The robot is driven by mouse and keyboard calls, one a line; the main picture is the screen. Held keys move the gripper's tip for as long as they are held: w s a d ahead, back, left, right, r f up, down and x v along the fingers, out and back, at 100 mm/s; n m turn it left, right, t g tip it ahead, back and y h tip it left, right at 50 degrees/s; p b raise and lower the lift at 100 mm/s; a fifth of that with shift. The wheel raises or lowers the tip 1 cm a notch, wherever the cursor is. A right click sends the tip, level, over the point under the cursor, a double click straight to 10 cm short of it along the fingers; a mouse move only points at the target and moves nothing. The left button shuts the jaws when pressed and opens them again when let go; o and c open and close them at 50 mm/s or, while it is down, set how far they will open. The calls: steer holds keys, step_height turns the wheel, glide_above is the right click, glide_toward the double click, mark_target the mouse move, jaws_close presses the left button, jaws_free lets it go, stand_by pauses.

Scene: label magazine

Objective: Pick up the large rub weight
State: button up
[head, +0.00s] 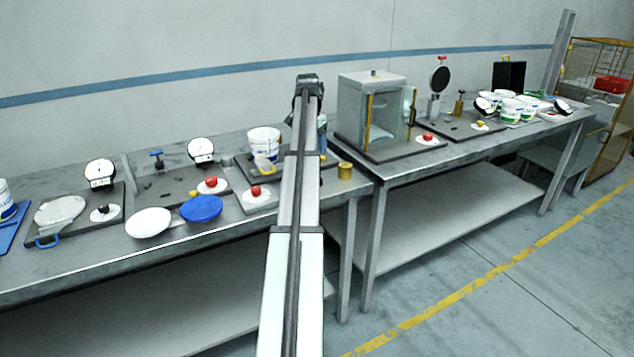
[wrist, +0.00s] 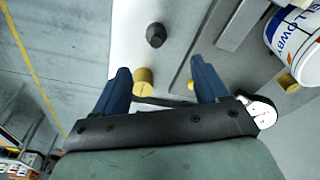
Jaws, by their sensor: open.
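A short, wide brass-yellow cylinder, which looks like the large rub weight (head: 345,170), stands near the right end of the left bench. In the wrist view this weight (wrist: 143,77) shows between the fingers, closer to the left one. My gripper (wrist: 160,68) is open and empty, with blue fingers. I cannot tell its height over the weight. In the head view my own arm hides most of the gripper; only a bit of blue shows beside the arm.
A dark knob (wrist: 155,35) stands beyond the weight. A smaller brass piece (wrist: 192,85) is by the right finger. A white labelled tub (wrist: 292,40) is at the right; a tub (head: 264,142) also stands left of my arm. A glass-fronted cabinet (head: 372,110) is on the right bench.

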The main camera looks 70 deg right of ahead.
steer(key=shift+n, duration=0.6)
steer(key=f, duration=0.5)
steer(key=d+f, duration=0.1)
steer(key=f, duration=0.2)
steer(key=shift+s+f, duration=0.15)
steer(key=shift+f, duration=0.15)
steer(key=shift+s+d+f, duration=0.1)
steer(key=shift+s+f, duration=0.05)
steer(key=shift+f, duration=0.7)
steer(key=shift+s+d+f, duration=0.1)
steer(key=shift+d+f, duration=0.05)
steer(key=shift+f, duration=0.7)
steer(key=shift+s+d+f, duration=0.1)
steer(key=shift+s+f, duration=0.05)
steer(key=shift+f, duration=0.7)
steer(key=c, duration=1.3)
jaws_close()
steer(key=shift+r, duration=0.15)
